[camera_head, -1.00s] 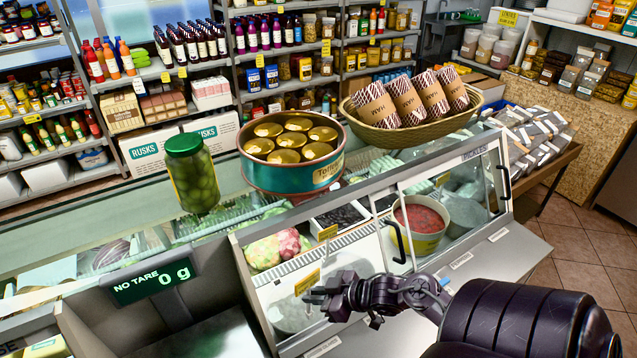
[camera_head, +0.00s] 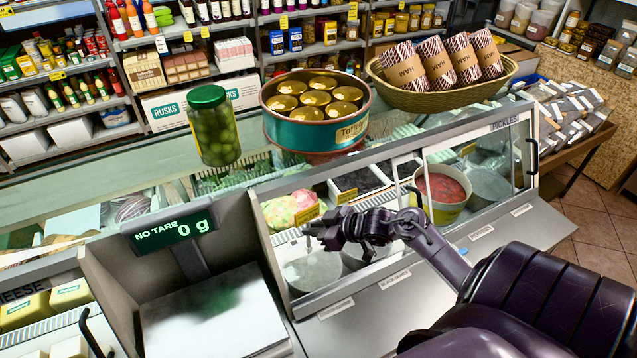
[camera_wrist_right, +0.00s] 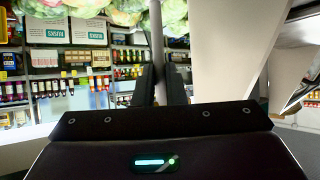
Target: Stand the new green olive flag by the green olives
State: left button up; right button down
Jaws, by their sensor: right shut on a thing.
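My right gripper (camera_head: 318,232) is over the glass front of the pickle case (camera_head: 330,300), shut on the thin stem of a small yellow flag (camera_head: 306,215). The flag stands a little above the fingertips. In the right wrist view the pale stem (camera_wrist_right: 157,50) runs upright between the two dark fingers (camera_wrist_right: 158,85). Below the gripper a pale round tub (camera_head: 312,270) shows through the glass; its contents are unclear. A green-lidded jar of green, olive-like fruit (camera_head: 215,132) stands on the counter. My left gripper is out of view.
Another yellow flag (camera_head: 347,195) stands in the case near dark trays. A tub of red food (camera_head: 442,194) is to the right. A toffee tin (camera_head: 318,125) and a basket of wrapped ham (camera_head: 445,98) sit on top. A scale (camera_head: 210,310) is at left.

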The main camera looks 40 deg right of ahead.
jog(key=shift+w+d+b, duration=1)
jog(key=shift+w+b, duration=2.1)
jog(key=shift+w, duration=1)
jog(key=w+f+b, duration=0.3)
jog(key=f+b, duration=0.5)
jog(key=f, duration=0.1)
jog(key=shift+d, duration=0.35)
jog(key=shift+f, duration=0.2)
jog(key=shift+f, duration=0.25)
jog(key=shift+f, duration=0.1)
jog(key=shift+f, duration=0.35)
